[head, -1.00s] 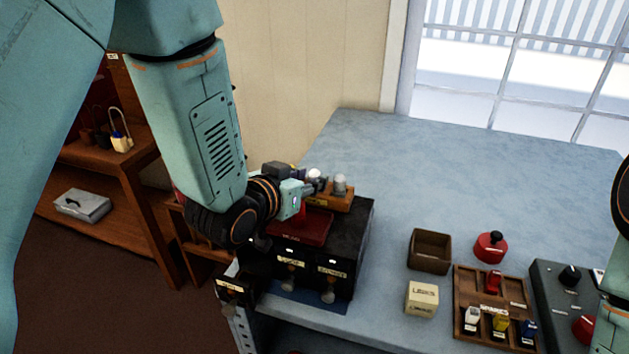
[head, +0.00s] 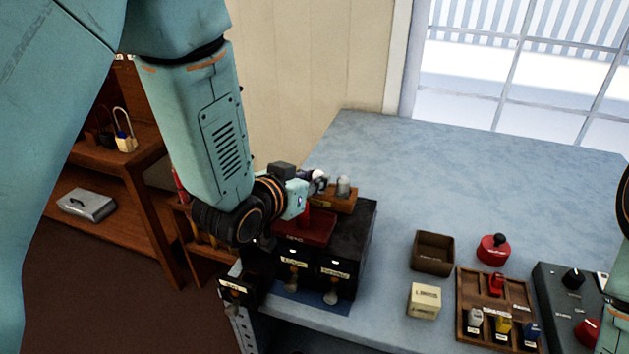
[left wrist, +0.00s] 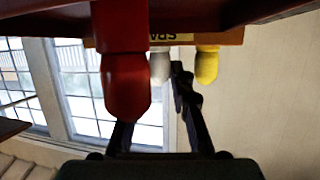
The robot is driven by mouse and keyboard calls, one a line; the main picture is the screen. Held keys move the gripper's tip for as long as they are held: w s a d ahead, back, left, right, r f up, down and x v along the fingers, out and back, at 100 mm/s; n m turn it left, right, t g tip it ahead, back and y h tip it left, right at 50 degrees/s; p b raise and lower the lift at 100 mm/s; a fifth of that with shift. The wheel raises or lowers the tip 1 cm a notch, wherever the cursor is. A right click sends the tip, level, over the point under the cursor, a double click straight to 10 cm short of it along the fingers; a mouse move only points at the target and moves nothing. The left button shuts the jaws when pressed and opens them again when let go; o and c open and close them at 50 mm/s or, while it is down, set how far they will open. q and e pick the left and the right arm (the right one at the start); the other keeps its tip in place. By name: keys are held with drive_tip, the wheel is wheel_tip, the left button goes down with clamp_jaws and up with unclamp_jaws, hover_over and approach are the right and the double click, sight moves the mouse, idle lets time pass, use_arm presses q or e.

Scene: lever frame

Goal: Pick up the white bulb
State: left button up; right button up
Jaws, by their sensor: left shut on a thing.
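The white bulb (head: 319,175) shows at the tip of my left gripper (head: 313,186), above the small orange-brown rack (head: 336,200) on the black cabinet. In the left wrist view, which is upside down, the white bulb (left wrist: 160,68) shows by the rack's label, between a red piece (left wrist: 126,80) and a yellow bulb (left wrist: 207,65). My left gripper (left wrist: 158,110) is shut on the white bulb; the red piece partly hides one finger. Whether the bulb is clear of the rack cannot be told. My right gripper is out of view.
A grey bulb (head: 343,186) stands on the rack. A red tray (head: 305,233) lies on the black cabinet (head: 352,245), close below my wrist. An open brown box (head: 433,253), a cream block (head: 424,300) and a red knob (head: 493,249) stand farther right. The back table is clear.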

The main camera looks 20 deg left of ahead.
use_arm(q)
wheel_tip(320, 180, up, 10)
drive_tip(key=shift+p, duration=0.35)
drive_tip(key=shift+f, duration=0.1)
